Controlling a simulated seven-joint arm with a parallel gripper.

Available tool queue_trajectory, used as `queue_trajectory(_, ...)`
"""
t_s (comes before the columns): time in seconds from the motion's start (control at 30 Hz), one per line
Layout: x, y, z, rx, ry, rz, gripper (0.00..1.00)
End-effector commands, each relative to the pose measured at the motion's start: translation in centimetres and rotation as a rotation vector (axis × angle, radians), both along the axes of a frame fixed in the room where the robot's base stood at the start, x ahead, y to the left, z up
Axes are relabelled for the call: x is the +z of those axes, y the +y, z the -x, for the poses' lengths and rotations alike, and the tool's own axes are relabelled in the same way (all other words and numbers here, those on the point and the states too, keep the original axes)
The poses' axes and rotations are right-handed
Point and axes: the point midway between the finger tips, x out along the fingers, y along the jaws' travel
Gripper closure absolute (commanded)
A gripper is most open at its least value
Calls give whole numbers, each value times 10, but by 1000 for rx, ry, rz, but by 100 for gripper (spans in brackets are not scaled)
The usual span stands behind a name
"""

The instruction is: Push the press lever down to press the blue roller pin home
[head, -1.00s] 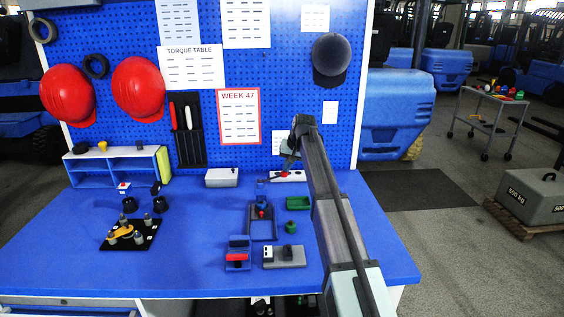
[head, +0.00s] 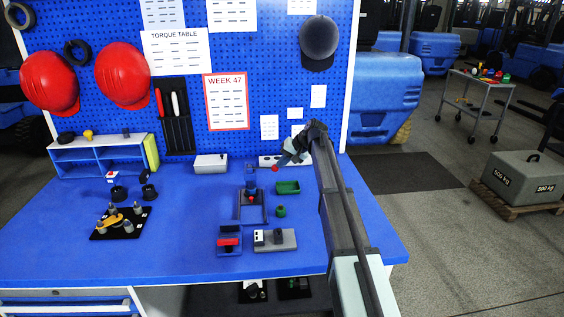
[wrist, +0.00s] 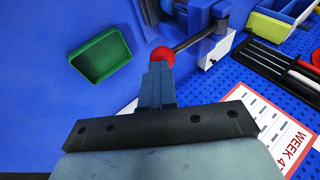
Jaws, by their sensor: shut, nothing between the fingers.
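The press (head: 251,181) stands on the bench, a small blue column on a dark base frame. Its lever (wrist: 194,40) is a thin dark rod reaching out sideways, with a red ball knob (head: 275,168) at its end. The knob shows large in the wrist view (wrist: 162,57). My gripper (wrist: 158,70) is shut and empty, its fingertips right at the knob; I cannot tell whether they touch. In the head view my gripper (head: 281,163) is just beyond the knob's upper right. The blue roller pin cannot be told apart from the blue press.
A green tray (head: 288,187) and a small green part (head: 281,211) lie right of the press. A grey block (head: 275,240) and a blue fixture with a red part (head: 229,241) stand in front. A white box (head: 211,163) is behind left.

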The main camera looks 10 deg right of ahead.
Motion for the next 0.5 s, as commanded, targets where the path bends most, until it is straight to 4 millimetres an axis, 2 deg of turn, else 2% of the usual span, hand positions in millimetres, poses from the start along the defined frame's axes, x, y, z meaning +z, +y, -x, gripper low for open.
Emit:
queue_trajectory(0.33,-3,0,0,1,4,6,100)
queue_trajectory(0.5,3,-3,0,0,3,5,100)
